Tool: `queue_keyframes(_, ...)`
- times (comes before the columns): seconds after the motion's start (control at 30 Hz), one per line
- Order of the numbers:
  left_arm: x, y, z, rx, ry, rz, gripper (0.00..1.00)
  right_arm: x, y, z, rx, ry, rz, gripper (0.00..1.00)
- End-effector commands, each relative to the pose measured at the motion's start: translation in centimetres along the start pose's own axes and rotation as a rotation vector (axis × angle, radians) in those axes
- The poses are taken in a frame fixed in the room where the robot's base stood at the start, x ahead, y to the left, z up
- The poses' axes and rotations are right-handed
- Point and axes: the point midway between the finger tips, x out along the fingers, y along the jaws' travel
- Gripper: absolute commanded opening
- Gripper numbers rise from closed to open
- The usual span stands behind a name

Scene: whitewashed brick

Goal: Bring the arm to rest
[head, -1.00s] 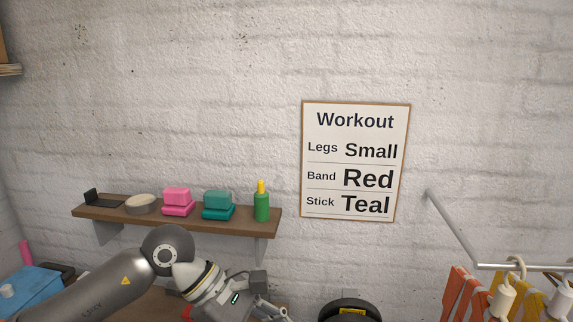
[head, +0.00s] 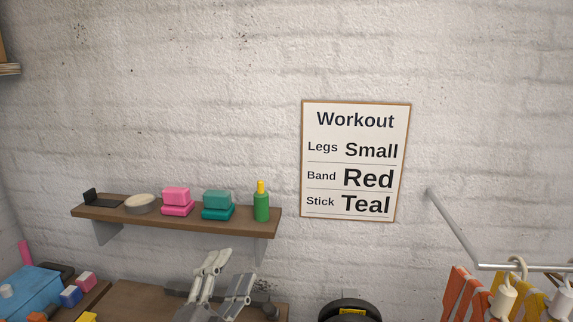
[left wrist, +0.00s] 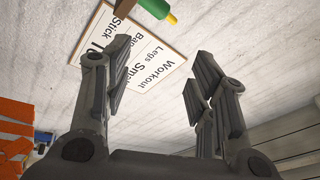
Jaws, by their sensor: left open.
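My left gripper (head: 228,270) is at the bottom of the head view, below the wall shelf, with its fingers pointing up. Its fingers are apart and nothing is between them. In the left wrist view the open fingers (left wrist: 158,85) frame the white wall and part of the poster, again with nothing held. The rest of my left arm is mostly out of the head view. My right gripper is not in view.
A wall shelf (head: 180,217) holds pink blocks (head: 177,197), teal blocks (head: 217,200), a green bottle (head: 261,206), a round dish (head: 141,204) and a black stand (head: 95,199). A Workout poster (head: 356,160) hangs right. A rail (head: 460,233) with orange and yellow bands stands far right.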

Motion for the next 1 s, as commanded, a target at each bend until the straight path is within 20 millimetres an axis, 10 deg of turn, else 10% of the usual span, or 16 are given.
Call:
queue_keyframes(0.3,-13.7,11.3,13.0,-0.516,-0.732,0.342,0.52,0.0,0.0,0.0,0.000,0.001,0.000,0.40)
queue_keyframes(0.73,-35.0,19.0,13.2,-0.873,-1.443,0.686,0.52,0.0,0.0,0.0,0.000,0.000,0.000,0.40)
queue_keyframes(1.0,-36.3,26.5,17.5,-0.870,-1.481,0.715,0.52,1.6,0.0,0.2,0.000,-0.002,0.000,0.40)
